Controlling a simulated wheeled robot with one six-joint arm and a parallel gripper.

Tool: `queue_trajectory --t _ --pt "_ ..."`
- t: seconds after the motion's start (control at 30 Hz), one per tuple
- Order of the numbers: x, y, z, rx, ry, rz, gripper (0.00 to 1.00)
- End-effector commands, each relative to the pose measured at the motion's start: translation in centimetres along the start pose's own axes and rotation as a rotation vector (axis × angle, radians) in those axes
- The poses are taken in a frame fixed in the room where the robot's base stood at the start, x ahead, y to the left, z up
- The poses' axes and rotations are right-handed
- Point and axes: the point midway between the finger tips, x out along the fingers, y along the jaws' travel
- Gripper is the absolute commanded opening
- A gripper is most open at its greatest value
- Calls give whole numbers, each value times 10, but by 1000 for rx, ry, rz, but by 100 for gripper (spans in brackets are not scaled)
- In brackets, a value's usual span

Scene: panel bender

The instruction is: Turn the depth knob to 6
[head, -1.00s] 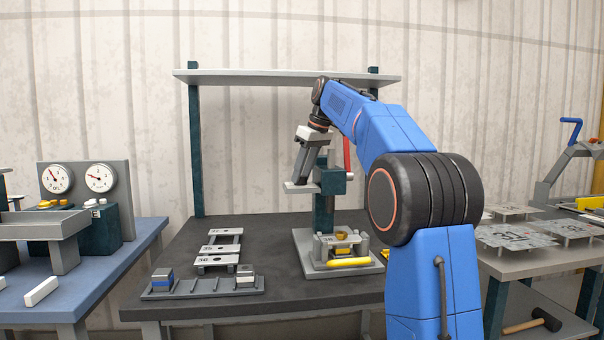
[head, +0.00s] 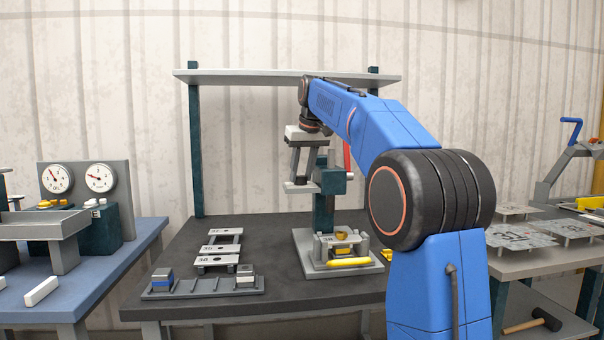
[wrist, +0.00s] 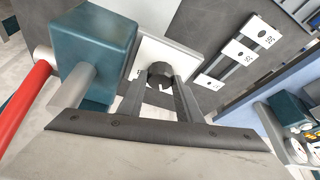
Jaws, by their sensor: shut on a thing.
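The depth knob (wrist: 160,71) is a dark round knob with a pale pointer mark, on a light dial plate (wrist: 178,50) in the wrist view. My gripper (wrist: 160,82) is shut on the knob from above, one finger on each side. The dial's printing is mostly hidden, so I cannot read the setting. In the head view my gripper (head: 299,174) points down at the pale dial plate (head: 297,188) on the left of the teal press (head: 324,205). The knob is hidden by the fingers there.
The red press lever (head: 347,158) is close on the right of my gripper. A shelf (head: 250,77) spans behind and above. Numbered plates (head: 215,260) and a block rack (head: 205,288) are on the dark table. A yellow bar (head: 348,262) fronts the press base.

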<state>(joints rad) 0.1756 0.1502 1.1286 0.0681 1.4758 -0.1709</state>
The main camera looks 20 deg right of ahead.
Motion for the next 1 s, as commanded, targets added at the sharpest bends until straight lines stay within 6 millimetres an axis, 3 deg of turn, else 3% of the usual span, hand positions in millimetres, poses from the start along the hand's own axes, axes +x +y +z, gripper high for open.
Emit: queue_trajectory --t 0.5,1.0 --pt "0 -4 -1 378 0 157 9" --pt "0 -4 -1 502 1 207 9"
